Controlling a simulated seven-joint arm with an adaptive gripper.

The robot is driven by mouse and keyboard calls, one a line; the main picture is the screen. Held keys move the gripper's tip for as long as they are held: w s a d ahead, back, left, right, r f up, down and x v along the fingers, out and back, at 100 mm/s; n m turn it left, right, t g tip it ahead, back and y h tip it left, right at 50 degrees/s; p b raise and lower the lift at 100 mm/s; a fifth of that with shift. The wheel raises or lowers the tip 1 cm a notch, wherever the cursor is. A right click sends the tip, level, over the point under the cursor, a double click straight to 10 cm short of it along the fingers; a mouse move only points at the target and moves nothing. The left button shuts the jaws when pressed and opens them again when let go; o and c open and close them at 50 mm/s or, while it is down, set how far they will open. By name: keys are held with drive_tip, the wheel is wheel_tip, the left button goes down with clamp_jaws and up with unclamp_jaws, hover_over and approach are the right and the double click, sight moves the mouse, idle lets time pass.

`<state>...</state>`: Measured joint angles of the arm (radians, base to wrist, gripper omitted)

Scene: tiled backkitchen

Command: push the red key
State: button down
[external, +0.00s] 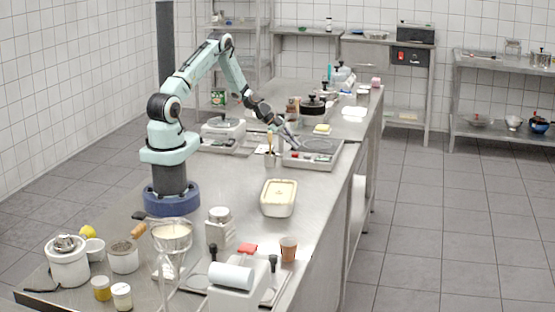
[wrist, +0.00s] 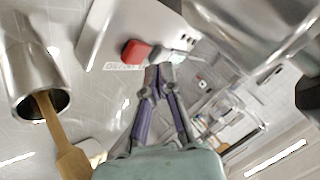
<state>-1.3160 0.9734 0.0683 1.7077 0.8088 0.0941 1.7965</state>
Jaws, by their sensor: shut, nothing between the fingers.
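A red key (wrist: 135,52) sits on the pale front panel of a device that looks like a scale (wrist: 108,28). A greyish key (wrist: 170,57) is just right of it in the wrist view, with printed lettering below the red key. My gripper (wrist: 161,73) is shut and empty. Its tips are right of and below the red key in the wrist view, close to the greyish key; contact cannot be told.
A metal cup (wrist: 22,70) with a wooden utensil (wrist: 62,145) stands left of my gripper in the wrist view. In the external view, a white-topped appliance (external: 222,130) is left of the device, and a cream tub (external: 279,198) is nearer. The counter's right edge is close.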

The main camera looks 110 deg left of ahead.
sight(294, 153)
drive_tip(key=shift+r, duration=0.1)
drive_tip(key=shift+r, duration=2.95)
